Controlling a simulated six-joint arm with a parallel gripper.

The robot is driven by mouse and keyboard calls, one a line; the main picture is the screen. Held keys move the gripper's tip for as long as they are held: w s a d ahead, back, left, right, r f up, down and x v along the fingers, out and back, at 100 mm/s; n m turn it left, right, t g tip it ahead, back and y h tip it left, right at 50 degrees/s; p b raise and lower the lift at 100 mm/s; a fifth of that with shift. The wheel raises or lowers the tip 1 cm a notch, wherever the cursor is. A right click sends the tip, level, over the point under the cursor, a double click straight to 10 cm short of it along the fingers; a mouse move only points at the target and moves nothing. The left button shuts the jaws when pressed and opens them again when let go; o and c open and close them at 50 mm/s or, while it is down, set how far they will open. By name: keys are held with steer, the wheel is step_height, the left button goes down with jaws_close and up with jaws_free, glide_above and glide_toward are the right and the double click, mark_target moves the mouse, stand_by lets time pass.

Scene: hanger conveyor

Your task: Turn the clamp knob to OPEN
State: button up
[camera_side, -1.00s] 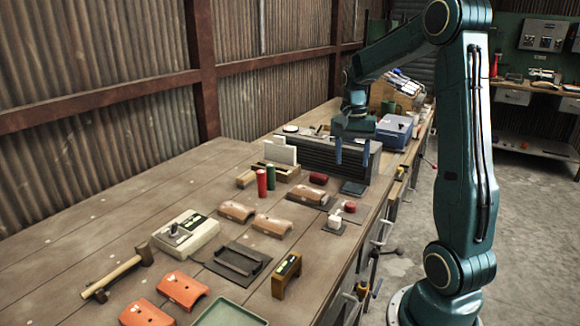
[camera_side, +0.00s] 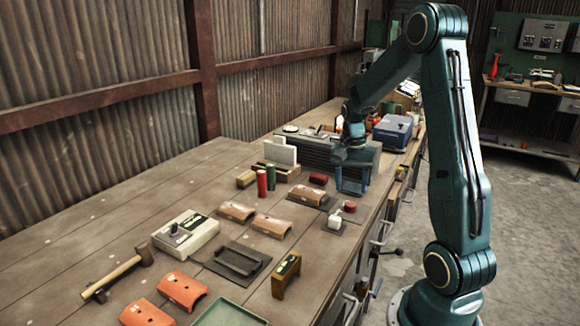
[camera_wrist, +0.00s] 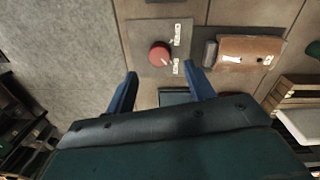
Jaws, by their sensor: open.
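A round red knob (camera_wrist: 160,55) sits on a grey plate (camera_wrist: 143,37) in the wrist view, with two white labels (camera_wrist: 177,34) beside it whose words I cannot read. In the side view the red knob (camera_side: 350,207) is near the bench's right edge, with a white block (camera_side: 334,221) beside it. My gripper (camera_wrist: 163,82) has its two blue fingers apart with nothing held between them. In the side view my gripper (camera_side: 352,190) hangs just behind the knob, apart from it.
A brown curved piece (camera_wrist: 245,52) lies right of the knob in the wrist view. A dark ribbed block (camera_side: 315,152) stands behind. Red and green cylinders (camera_side: 262,183) stand to the left. A control box (camera_side: 185,235) and orange pieces (camera_side: 182,290) are nearer the front.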

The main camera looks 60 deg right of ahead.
mark_target(351, 204)
steer(key=shift+s+f, duration=0.2)
steer(key=shift+f, duration=2.75)
steer(key=c, duration=1)
